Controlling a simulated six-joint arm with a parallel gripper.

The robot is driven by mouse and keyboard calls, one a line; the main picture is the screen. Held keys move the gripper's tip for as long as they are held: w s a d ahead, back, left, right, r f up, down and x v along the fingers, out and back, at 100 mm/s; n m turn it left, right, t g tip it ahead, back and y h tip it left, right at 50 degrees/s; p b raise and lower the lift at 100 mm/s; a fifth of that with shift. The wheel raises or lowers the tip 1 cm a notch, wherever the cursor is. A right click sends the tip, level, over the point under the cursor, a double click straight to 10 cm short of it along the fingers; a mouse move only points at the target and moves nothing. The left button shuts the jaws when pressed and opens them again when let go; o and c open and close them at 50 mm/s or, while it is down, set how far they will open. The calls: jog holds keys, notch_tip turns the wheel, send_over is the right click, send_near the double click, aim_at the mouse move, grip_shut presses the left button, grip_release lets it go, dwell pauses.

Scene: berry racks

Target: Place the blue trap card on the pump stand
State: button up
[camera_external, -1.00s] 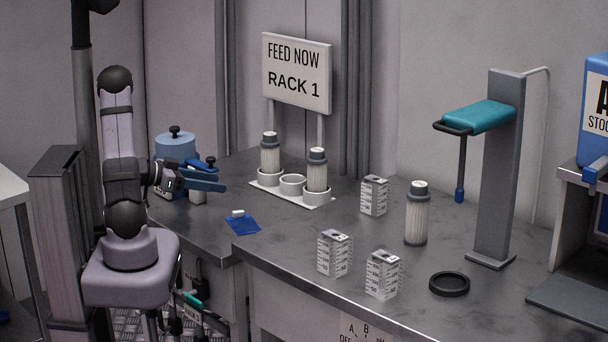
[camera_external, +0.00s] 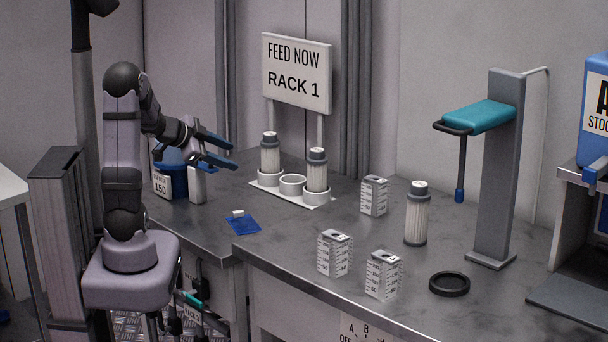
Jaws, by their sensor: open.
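The blue trap card (camera_external: 243,225) lies flat on the grey bench near its front left edge, with a small white piece at its back edge. My gripper (camera_external: 233,156) has blue fingers that are apart and empty. It is in the air above and behind the card, to its left, and does not touch it. A tall grey stand (camera_external: 495,185) with a teal padded arm (camera_external: 479,117) and a hanging dark rod is at the right. It looks like the pump stand, but no label shows this.
A white rack (camera_external: 277,192) holds two filter cartridges under the RACK 1 sign (camera_external: 297,74). A blue pot (camera_external: 174,181) stands below my gripper. Several printed boxes, a cartridge (camera_external: 417,214) and a black ring (camera_external: 449,284) are between card and stand.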

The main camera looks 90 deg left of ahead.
jog(key=w+a+m+g+y+b, duration=0.1)
jog(key=w+m+g+y, duration=0.35)
jog(key=m+g, duration=0.5)
jog(key=d+r+m+g, duration=0.5)
jog(key=d, duration=0.3)
send_over(238, 211)
jog(key=w+d, duration=0.2)
jog(key=d, duration=0.2)
notch_tip(238, 211, down, 10)
jog(key=shift+n+y, duration=0.25)
jog(key=shift+y, duration=0.2)
jog(key=shift+s+f+b, duration=0.2)
jog(key=shift+f+b, duration=0.35)
jog(key=shift+f, duration=2.3)
jog(key=f, duration=0.3)
jog(key=shift+s+a, duration=0.1)
jog(key=shift+a, duration=0.15)
jog(key=shift+x, duration=1)
jog(key=shift+a+f, duration=0.1)
jog(key=shift+a, duration=0.15)
